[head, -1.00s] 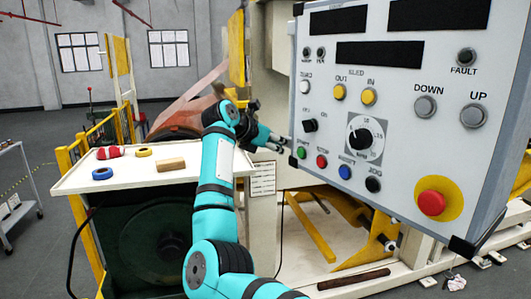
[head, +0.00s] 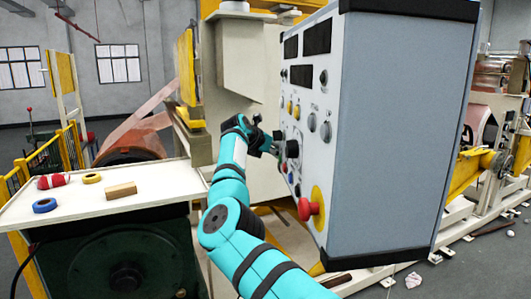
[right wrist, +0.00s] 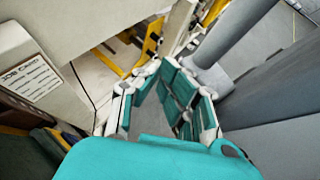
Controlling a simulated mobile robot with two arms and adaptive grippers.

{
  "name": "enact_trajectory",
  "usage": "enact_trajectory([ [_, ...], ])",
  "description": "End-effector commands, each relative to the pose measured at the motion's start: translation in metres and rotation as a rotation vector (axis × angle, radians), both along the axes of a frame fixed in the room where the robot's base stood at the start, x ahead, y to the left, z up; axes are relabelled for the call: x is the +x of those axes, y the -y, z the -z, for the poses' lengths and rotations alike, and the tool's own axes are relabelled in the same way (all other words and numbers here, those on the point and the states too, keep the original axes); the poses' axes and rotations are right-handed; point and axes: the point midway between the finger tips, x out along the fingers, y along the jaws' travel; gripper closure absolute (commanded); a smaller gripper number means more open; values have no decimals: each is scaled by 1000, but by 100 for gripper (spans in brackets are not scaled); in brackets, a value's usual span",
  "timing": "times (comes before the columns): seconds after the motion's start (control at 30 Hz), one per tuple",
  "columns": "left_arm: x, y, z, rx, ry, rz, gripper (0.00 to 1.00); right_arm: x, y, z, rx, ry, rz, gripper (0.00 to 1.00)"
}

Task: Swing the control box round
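The control box (head: 390,130) hangs at the right of the head view, with its plain grey side toward me. Its front panel (head: 308,75) faces left and shows at a steep slant, with dark displays, knobs and a red emergency button (head: 306,208) on a yellow disc. My right gripper (head: 276,146) is at the panel's left edge, close to a black knob (head: 292,148); I cannot tell whether it touches. In the right wrist view its fingers (right wrist: 160,66) converge, with nothing seen held between them. My left gripper is not in view.
A white-topped table (head: 150,205) at left holds a red item (head: 57,181), blue and yellow tape rolls (head: 45,205) and a tan block (head: 120,190). A pale machine housing (head: 250,115) stands behind my gripper. Yellow and copper-coloured machinery (head: 485,140) fills the right.

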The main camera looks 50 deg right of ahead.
Motion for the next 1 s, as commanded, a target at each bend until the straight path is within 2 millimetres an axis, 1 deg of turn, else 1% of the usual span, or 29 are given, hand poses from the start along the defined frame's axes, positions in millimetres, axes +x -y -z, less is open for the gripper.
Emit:
enact_trajectory([
  [0.03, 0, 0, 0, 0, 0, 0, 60, -6, 5, -1, 0, 0, 10, 100],
  [0.2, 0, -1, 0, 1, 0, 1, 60, -7, 8, 0, 0, -1, 11, 100],
  [0.5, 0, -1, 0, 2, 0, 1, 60, -8, 8, 0, 1, -1, 13, 100],
  [0.63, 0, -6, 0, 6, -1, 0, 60, -8, 6, -1, 1, -1, 13, 100],
  [0.77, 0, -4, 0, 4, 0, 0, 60, -6, -7, -8, 1, 1, 13, 100],
  [1.0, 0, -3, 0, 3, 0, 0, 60, -2, -53, -33, -1, 1, 6, 100],
])
